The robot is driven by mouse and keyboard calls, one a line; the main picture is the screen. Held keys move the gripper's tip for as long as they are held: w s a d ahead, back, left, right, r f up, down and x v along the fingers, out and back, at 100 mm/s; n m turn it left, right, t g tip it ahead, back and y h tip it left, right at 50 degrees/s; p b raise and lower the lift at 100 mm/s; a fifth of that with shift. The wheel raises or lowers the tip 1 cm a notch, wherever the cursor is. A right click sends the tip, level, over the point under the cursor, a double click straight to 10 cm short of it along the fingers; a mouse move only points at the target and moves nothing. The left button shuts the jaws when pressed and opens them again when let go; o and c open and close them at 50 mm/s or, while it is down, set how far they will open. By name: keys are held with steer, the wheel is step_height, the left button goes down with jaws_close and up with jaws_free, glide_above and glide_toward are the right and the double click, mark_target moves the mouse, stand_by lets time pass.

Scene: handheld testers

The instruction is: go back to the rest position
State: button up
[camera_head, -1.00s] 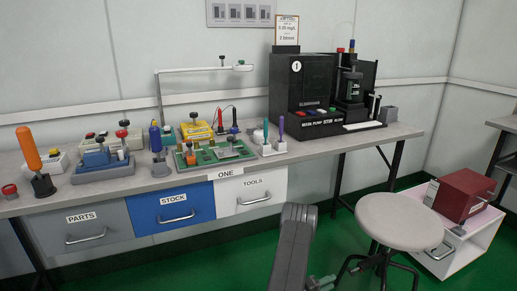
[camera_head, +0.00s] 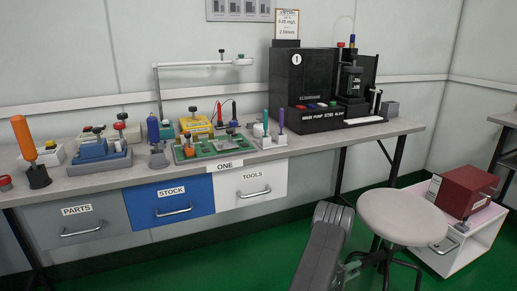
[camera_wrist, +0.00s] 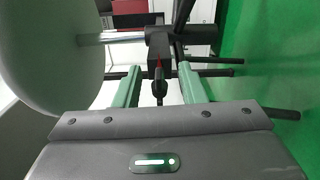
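My gripper (camera_head: 352,268) hangs low in front of the bench, at the lower middle of the head view, next to the round stool (camera_head: 403,217). In the wrist view my gripper (camera_wrist: 160,78) shows two green fingers set apart. The stool's dark hub and legs show between and beyond them, and I see nothing held. The pale stool seat (camera_wrist: 50,50) fills the left of the wrist view, close beside the fingers. Whether the gripper touches the stool cannot be told.
The bench (camera_head: 80,187) carries handheld testers, a green board (camera_head: 215,147) and a black machine (camera_head: 303,85). Drawers for parts, stock and tools (camera_head: 248,187) appear shut. Green floor (camera_head: 220,265) is clear on the left.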

steer(key=n+p, duration=0.1)
steer(key=n, duration=0.1)
steer(key=n+p, duration=0.1)
steer(key=n, duration=0.1)
steer(key=shift+a+r, duration=0.1)
steer(key=shift+r, duration=0.25)
steer(key=n+p, duration=0.3)
steer(key=n, duration=0.2)
steer(key=shift+r+n+p, duration=0.1)
steer(key=shift+n+p, duration=0.3)
steer(key=p+v, duration=0.2)
steer(key=v, duration=0.6)
steer(key=shift+a, duration=0.3)
